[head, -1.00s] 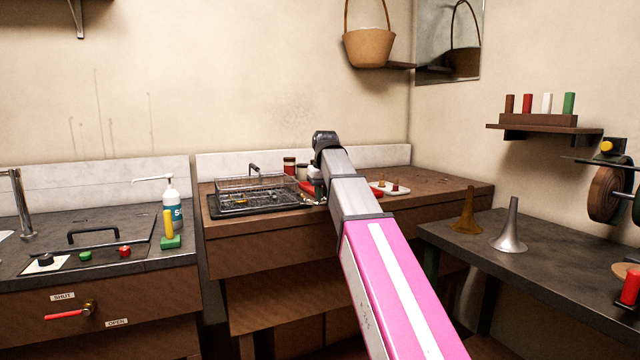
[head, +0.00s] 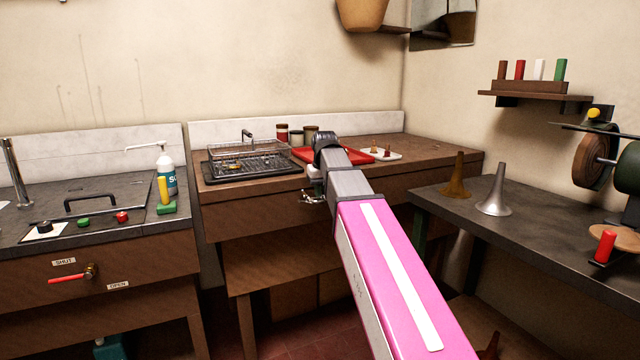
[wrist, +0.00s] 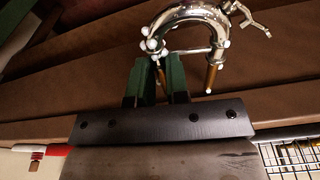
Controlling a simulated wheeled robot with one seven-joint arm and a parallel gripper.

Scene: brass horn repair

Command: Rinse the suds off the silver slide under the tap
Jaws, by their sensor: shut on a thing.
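The silver slide (wrist: 190,15) is a shiny curved tube in the wrist view, with white suds blobs on it and brass-coloured tube ends pointing down. My gripper (wrist: 157,68) has its green fingers shut on the slide. In the head view the slide (head: 312,197) shows small beneath my wrist, in front of the middle counter's front; the fingers are hardly visible there. The tap (head: 17,172) stands at the far left edge, well away from my gripper. Its outlet is out of view, and I cannot see water. A red-handled lever (head: 70,279) sits between SHUT and OPEN labels.
The middle counter (head: 225,196) holds a wire basket on a black tray (head: 250,170), jars, a red tray (head: 355,156) and a white dish. A soap bottle (head: 167,175) and sponge stand on the left counter. The right bench (head: 450,200) holds two cones. Open floor lies below.

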